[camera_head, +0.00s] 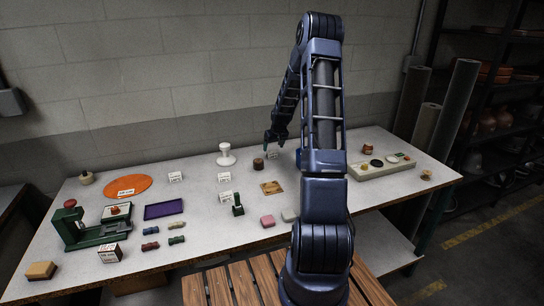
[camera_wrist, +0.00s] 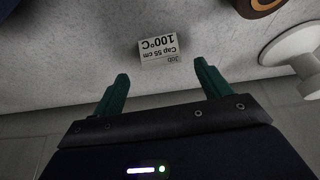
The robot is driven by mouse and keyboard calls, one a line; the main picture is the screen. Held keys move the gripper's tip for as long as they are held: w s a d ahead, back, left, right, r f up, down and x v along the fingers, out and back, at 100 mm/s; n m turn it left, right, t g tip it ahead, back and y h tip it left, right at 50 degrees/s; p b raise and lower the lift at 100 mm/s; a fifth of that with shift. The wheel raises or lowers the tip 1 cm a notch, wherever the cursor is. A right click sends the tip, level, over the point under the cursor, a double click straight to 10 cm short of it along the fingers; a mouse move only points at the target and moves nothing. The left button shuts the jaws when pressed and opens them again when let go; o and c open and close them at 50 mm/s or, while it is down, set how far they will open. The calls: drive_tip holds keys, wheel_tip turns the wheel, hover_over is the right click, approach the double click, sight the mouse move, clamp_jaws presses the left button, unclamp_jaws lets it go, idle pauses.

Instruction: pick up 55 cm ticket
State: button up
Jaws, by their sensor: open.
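The 55 cm ticket (camera_wrist: 158,50) is a small white card printed "Job Cap 55 cm 100°C", seen upside down in the wrist view. It stands on the pale table top, ahead of and between my fingertips. In the head view a small white card (camera_head: 272,155) sits just below my gripper, its print too small to read. My gripper (camera_wrist: 162,75) has two green fingers, spread apart with nothing between them. It also shows in the head view (camera_head: 275,138), above the back of the table. I see no contact with the ticket.
A brown cylinder (camera_head: 258,164) and a white spool-like stand (camera_head: 226,154) are left of the ticket. Other white cards (camera_head: 175,177) stand further left. A green press (camera_head: 90,225) is at the left end, a tray (camera_head: 382,167) at the right. The wall (camera_head: 200,80) is close behind.

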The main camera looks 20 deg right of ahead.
sight(272, 154)
drive_tip(key=shift+x, duration=2.35)
drive_tip(key=shift+w, duration=0.1)
drive_tip(key=c, duration=1)
drive_tip(key=shift+r, duration=0.1)
drive_tip(key=shift+c, duration=0.2)
